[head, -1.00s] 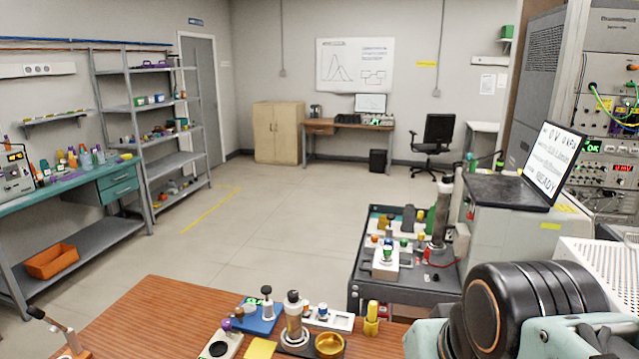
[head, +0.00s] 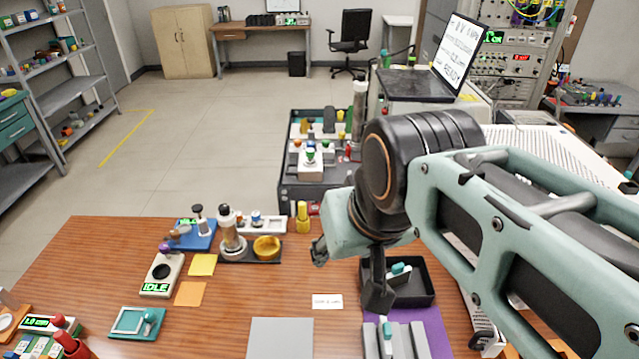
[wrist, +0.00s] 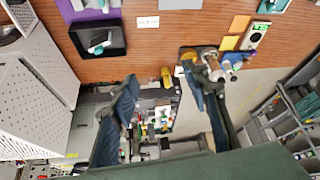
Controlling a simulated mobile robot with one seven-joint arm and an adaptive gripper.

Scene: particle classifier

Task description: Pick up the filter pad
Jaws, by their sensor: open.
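No single object is clearly the filter pad. Candidates on the wooden table are a yellow square (head: 203,264), an orange square (head: 191,293) and a pale square in a teal frame (head: 129,319). A larger grey square (head: 281,338) lies near the front edge. The yellow and orange squares also show at the upper right of the wrist view (wrist: 240,24) (wrist: 229,43). My gripper (head: 348,272) is above the table, right of these squares. Its fingers are spread and empty in the wrist view (wrist: 163,80).
A black tray (head: 428,295) with a teal-topped item stands on the right, near a purple mat (head: 432,322). A metal cylinder (head: 231,240), brass bowl (head: 266,248) and yellow post (head: 302,218) stand along the back edge. The middle of the table is mostly clear.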

